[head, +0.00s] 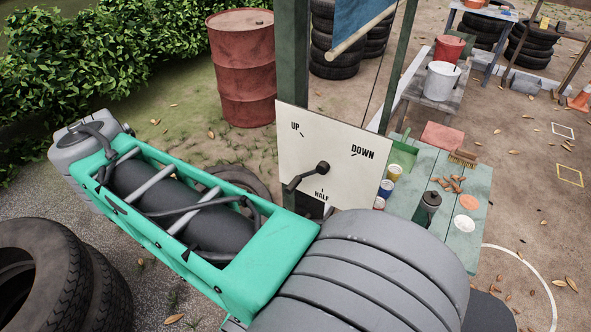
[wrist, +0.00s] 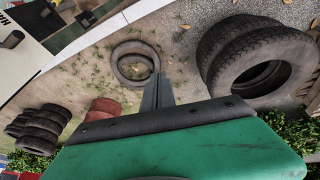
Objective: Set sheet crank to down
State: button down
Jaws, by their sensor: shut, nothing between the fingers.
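The sheet crank (head: 305,177) is a dark bent lever on a white board (head: 345,140) marked UP at upper left, DOWN at right and HALF at the bottom. A round dark knob sits at the board's middle right of centre, and the lever slants to the lower left, between the UP and HALF marks. A blue sheet (head: 358,15) on a pale rod hangs above the board. My gripper (wrist: 158,92) shows in the wrist view with its grey fingers together and empty, pointing over dirt ground. Its fingers do not show in the head view. I see no contact with the crank.
A green post (head: 293,60) stands behind the board. A table (head: 425,185) with cups and a brush stands to its right. A red barrel (head: 243,70) stands behind. Large tyres (head: 45,275) lie at lower left and also show in the wrist view (wrist: 250,65).

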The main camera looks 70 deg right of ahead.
jog(key=s+d+r+m+g, duration=0.2)
jog(key=d+r+m, duration=0.15)
jog(key=d, duration=0.75)
jog(key=r+m+g+y+p, duration=0.2)
jog(key=m+g+y+p, duration=0.1)
jog(key=m, duration=0.9)
send_over(293, 184)
jog(key=w+d, duration=0.1)
jog(key=w, duration=0.3)
jog(key=s+f+b, duration=0.1)
jog(key=f+b, duration=0.2)
jog(key=f, duration=0.1)
jog(key=s+f+b, duration=0.1)
jog(key=f+b, duration=0.3)
jog(key=f, duration=0.1)
jog(key=s+f+b, duration=0.1)
jog(key=f+b, duration=0.3)
jog(key=shift+a+f, duration=0.35)
jog(key=shift+f, duration=0.05)
jog(key=shift+r+g+p, duration=0.1)
jog(key=shift+g+p, duration=0.2)
jog(key=shift+s+p, duration=0.1)
jog(key=shift+p, duration=0.25)
